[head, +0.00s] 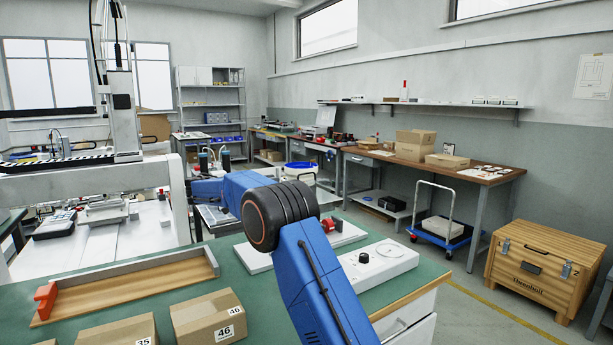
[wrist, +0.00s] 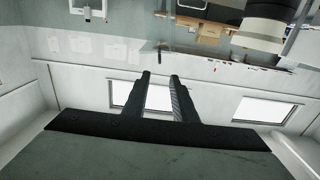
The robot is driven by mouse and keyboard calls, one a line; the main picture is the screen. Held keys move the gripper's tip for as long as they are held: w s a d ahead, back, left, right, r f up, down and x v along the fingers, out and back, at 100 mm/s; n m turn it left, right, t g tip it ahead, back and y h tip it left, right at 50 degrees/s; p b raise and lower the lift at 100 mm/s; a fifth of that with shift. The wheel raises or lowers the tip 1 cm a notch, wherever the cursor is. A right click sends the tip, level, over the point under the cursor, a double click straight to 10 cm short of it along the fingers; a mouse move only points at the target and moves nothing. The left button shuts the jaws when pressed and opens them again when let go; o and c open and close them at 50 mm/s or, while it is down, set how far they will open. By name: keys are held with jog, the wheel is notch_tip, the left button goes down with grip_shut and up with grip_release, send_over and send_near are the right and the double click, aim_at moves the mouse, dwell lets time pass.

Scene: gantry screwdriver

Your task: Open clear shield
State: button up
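The gantry machine (head: 122,105) stands at the left in the head view, with a white upright and a white cross beam (head: 95,183). I cannot clearly make out a clear shield or its handle in either view. My gripper (wrist: 160,78) shows in the wrist view, with two dark fingers apart and nothing between them. The wrist view looks upside down, with windows at the bottom and furniture at the top. My blue arm crosses the middle of the head view; the gripper itself cannot be told apart there.
A green bench (head: 240,285) lies in front. It carries a wooden tray (head: 130,290) with a red piece, cardboard boxes (head: 207,317) and a white panel with a dial (head: 385,255). A wooden crate (head: 543,265) and a blue trolley (head: 440,230) stand right. Floor shows between.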

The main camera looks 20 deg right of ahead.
jog(key=d, duration=0.5)
jog(key=w+d, duration=0.1)
jog(key=d, duration=0.5)
jog(key=w+d, duration=0.1)
jog(key=d, duration=0.4)
jog(key=shift+w+d, duration=0.1)
jog(key=shift+d, duration=0.05)
grip_shut()
jog(key=shift+r, duration=0.1)
dwell(0.8)
